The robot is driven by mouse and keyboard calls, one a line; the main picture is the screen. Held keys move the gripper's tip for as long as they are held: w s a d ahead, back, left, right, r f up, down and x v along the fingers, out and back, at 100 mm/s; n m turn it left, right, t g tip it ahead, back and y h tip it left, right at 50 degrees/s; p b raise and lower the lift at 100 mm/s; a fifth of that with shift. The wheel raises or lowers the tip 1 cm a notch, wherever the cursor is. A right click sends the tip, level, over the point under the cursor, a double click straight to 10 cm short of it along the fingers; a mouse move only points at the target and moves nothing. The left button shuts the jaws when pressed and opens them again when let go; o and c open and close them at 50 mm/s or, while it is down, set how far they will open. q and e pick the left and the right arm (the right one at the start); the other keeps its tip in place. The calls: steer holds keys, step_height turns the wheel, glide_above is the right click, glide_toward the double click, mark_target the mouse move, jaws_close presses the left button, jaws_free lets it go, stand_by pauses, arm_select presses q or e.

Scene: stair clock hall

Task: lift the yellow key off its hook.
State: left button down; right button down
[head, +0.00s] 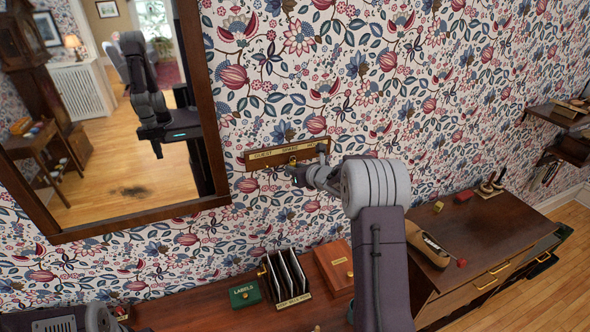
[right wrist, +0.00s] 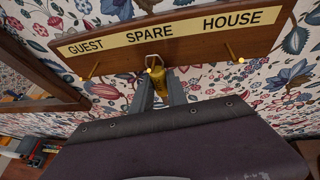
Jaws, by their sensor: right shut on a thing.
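The yellow key (right wrist: 157,78) is between the two fingers of my right gripper (right wrist: 161,92), just below the word SPARE on the key rack (right wrist: 180,36). My right gripper is shut on it. A pale ring (right wrist: 153,60) shows above the key, at the middle hook; I cannot tell whether it still hangs on that hook. The GUEST hook (right wrist: 93,70) and the HOUSE hook (right wrist: 235,54) look bare. In the head view the rack (head: 262,158) is on the wall, and my right gripper (head: 299,172) reaches it from the right, partly covering it. My left gripper is not in view.
A framed mirror (head: 213,140) hangs close left of the rack. Below are a green LABELS box (head: 245,294), an upright letter rack (head: 287,275) and a wooden box (head: 338,265). A dark cabinet (head: 490,225) stands right, with a shoe-shaped item (head: 428,246) on it.

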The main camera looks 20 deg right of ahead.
steer(key=shift+d+r+b, duration=0.1)
steer(key=shift+r+b, duration=0.3)
steer(key=shift+b, duration=0.4)
steer(key=s+b, duration=0.4)
steer(key=s, duration=0.6)
steer(key=shift+a, duration=0.45)
